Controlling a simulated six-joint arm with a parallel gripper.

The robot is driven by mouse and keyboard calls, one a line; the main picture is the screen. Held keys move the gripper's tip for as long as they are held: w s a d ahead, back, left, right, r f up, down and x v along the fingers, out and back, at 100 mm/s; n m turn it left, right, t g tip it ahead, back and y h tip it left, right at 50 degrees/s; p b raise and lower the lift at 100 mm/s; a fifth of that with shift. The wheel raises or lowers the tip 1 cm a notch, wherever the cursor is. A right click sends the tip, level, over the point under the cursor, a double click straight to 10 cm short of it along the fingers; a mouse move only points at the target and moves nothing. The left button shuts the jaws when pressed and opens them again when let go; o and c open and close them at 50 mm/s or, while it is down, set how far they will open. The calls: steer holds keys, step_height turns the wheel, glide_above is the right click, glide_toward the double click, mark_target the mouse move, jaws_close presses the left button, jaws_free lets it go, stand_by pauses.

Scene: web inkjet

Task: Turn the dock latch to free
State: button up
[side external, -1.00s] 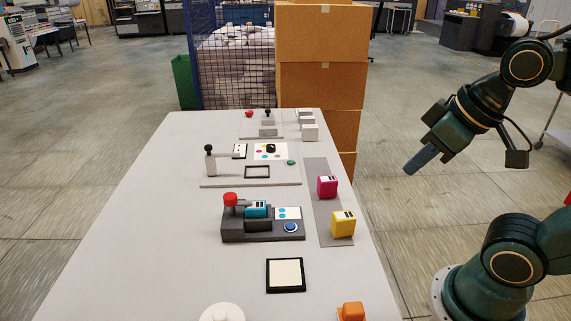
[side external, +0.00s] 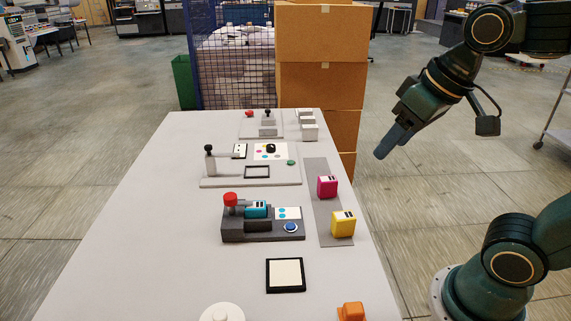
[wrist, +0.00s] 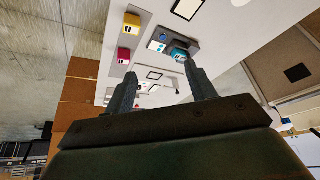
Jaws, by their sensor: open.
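The dark grey dock (side external: 263,228) stands on the table with a red-topped latch knob (side external: 231,200) at its left end. A cyan cartridge (side external: 256,209) sits in the dock beside the knob. A card with cyan dots (side external: 288,213) and a blue button (side external: 291,227) are on its right part. My gripper (side external: 385,150) is in the air right of the table, apart from the dock. In the wrist view my gripper (wrist: 163,80) is open and empty, its two fingers spread. The cyan cartridge (wrist: 178,53) shows there near one fingertip; the red knob is hidden or too small to tell.
A magenta cartridge (side external: 327,187) and a yellow cartridge (side external: 343,224) stand on a grey strip right of the dock. A grey plate (side external: 225,183) with a black-knobbed post lies behind it. A black-framed white pad (side external: 286,275) lies in front. Stacked boxes (side external: 320,70) stand behind the table.

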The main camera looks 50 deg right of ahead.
steer(key=w+a+r+m+g, duration=0.1)
steer(key=w+r+m, duration=0.15)
steer(key=w, duration=0.65)
steer(key=m+g, duration=0.4)
steer(key=m, duration=0.2)
glide_above(230, 196)
step_height(230, 196, down, 14)
steer(key=shift+r, duration=0.15)
steer(key=shift+w+n, duration=0.1)
steer(key=shift+n, duration=0.15)
steer(key=shift+f, duration=6.9)
steer(key=c, duration=1)
